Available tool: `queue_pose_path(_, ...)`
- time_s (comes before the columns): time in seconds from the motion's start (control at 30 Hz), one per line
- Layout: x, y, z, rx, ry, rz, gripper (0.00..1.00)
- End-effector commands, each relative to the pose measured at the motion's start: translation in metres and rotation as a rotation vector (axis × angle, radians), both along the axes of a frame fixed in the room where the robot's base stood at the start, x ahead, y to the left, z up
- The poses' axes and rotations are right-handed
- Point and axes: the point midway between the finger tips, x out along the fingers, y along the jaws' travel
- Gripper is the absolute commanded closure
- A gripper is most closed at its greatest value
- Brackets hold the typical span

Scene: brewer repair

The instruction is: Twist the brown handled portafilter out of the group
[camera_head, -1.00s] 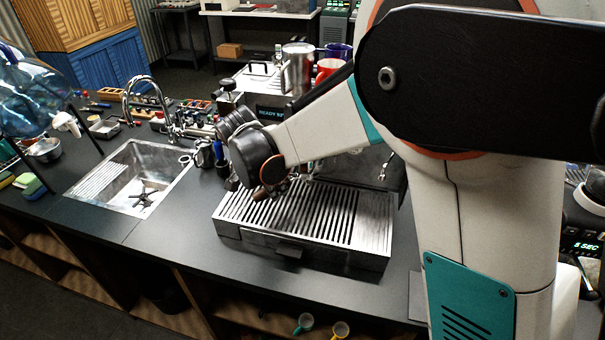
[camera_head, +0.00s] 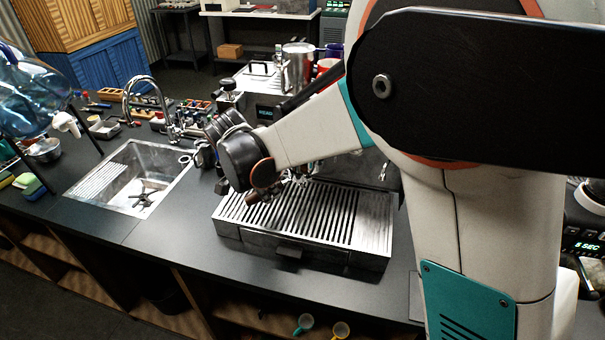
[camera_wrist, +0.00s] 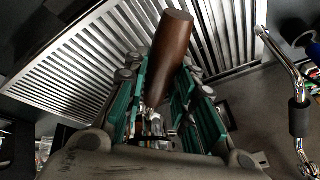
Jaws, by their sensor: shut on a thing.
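The brown handled portafilter (camera_wrist: 171,60) shows in the wrist view as a dark wooden handle with a metal neck between my gripper's teal-padded fingers. My gripper (camera_wrist: 158,115) is shut on it near the neck. In the head view, the brown handle's end (camera_head: 252,197) shows below my wrist, over the left part of the drip tray (camera_head: 310,212). My arm hides the group and most of the espresso machine, so I cannot tell whether the portafilter is still seated in it.
A chrome steam wand (camera_wrist: 287,62) with a black grip stands to the right in the wrist view. A sink (camera_head: 130,178) lies left of the machine. Metal and red cups (camera_head: 297,68) stand on top of the machine. The counter in front of the sink is clear.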

Motion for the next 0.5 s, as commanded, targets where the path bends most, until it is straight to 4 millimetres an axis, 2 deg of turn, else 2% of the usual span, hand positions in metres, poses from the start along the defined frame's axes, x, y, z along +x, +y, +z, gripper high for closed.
queue_pose_path(0.5, -0.017, 0.033, 0.000, -0.001, 0.000, 0.001, 1.00)
